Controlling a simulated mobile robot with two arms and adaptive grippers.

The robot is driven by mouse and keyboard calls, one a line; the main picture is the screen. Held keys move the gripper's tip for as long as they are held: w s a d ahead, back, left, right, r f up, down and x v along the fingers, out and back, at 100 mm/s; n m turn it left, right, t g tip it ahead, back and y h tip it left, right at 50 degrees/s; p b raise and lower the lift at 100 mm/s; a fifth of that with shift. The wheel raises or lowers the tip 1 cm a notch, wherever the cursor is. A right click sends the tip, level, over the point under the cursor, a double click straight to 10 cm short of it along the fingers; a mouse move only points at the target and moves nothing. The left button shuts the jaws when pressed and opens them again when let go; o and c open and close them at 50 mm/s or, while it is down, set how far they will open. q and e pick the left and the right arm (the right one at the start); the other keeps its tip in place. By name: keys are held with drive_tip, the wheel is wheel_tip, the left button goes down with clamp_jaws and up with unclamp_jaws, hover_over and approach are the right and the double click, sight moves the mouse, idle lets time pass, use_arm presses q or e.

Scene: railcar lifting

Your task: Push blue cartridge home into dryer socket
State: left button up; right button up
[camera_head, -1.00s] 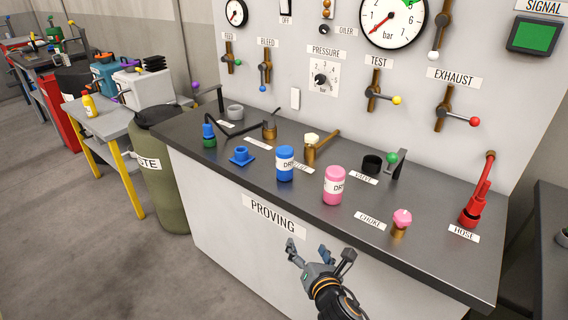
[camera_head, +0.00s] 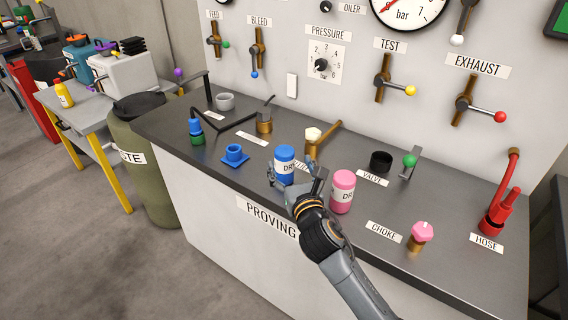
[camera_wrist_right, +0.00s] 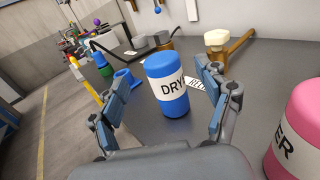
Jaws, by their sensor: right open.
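The blue cartridge (camera_head: 284,164), with a white band lettered DRY, stands upright on the dark bench top. It also shows in the right wrist view (camera_wrist_right: 167,84), between the fingers. My right gripper (camera_head: 294,178) is open, with one finger on each side of the cartridge and no visible grip on it. A blue square-based socket (camera_head: 235,155) sits left of the cartridge; I cannot tell whether it is the dryer socket. It partly shows behind the left finger in the wrist view (camera_wrist_right: 124,80). My left gripper is out of view.
A pink cartridge (camera_head: 342,191) stands close to the right of the gripper. Behind are a brass fitting with a cream knob (camera_head: 313,135) and a black cup (camera_head: 381,161). A blue and green fitting (camera_head: 195,131) stands at the left. The bench's front edge is near.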

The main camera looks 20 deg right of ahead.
sight(288, 157)
drive_tip(key=w, duration=0.3)
drive_tip(key=shift+w+d+r, duration=0.1)
drive_tip(key=w, duration=0.2)
drive_tip(key=shift+w+p, duration=0.3)
drive_tip(key=shift+p, duration=0.05)
drive_tip(key=shift+w, duration=0.3)
drive_tip(key=shift+w+f, duration=0.1)
drive_tip(key=shift+f, duration=0.1)
drive_tip(key=shift+d, duration=0.1)
drive_tip(key=c, duration=1.3)
drive_tip(key=shift+r, duration=0.1)
drive_tip(key=shift+c, duration=1.2)
use_arm(q)
drive_tip(key=w, duration=0.1)
drive_tip(key=w+r, duration=0.1)
drive_tip(key=w, duration=0.1)
drive_tip(key=shift+w, duration=0.1)
use_arm(e)
drive_tip(key=shift+r, duration=0.1)
